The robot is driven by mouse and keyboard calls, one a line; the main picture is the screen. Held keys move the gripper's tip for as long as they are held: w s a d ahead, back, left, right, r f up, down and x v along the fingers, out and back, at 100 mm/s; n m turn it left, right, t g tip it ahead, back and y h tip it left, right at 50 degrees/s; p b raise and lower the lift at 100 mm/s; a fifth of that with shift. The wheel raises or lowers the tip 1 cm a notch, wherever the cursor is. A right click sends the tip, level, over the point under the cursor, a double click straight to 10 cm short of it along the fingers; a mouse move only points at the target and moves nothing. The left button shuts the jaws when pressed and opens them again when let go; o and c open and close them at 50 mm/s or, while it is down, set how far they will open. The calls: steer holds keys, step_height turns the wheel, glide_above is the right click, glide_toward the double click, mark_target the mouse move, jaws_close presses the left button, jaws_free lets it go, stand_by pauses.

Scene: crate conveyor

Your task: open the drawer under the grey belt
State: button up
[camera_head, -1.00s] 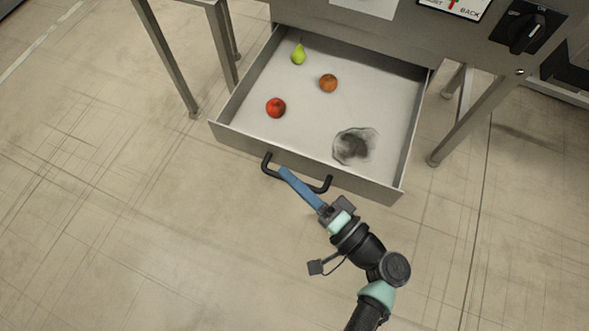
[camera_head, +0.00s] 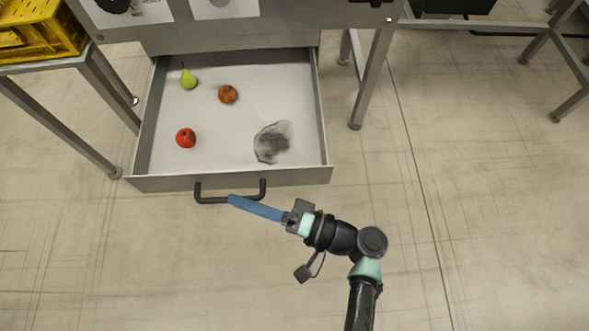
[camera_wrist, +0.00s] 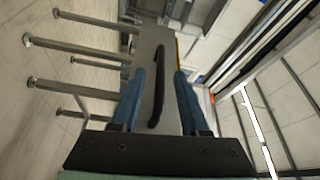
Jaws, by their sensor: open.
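The grey drawer (camera_head: 300,177) is pulled out of the metal housing (camera_head: 240,36), its light interior open to view. Its black bar handle (camera_head: 212,200) is on the front panel. My gripper (camera_head: 231,199) is at the handle in the head view, reaching in from the right. In the wrist view the handle (camera_wrist: 156,103) shows between the two blue fingers (camera_wrist: 160,85), with gaps on both sides. The fingers are apart and not clamped on it. The belt itself is not in view.
A green pear (camera_head: 188,80), an orange-brown fruit (camera_head: 228,94), a red apple (camera_head: 186,138) and a dark smudged patch (camera_head: 272,142) are in the drawer. A yellow crate (camera_head: 40,32) sits on a stand at left. The floor in front is clear.

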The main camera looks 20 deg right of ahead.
steer(key=v, duration=0.9)
steer(key=shift+s+d+p, duration=0.3)
steer(key=shift+p, duration=0.1)
steer(key=shift+s, duration=0.1)
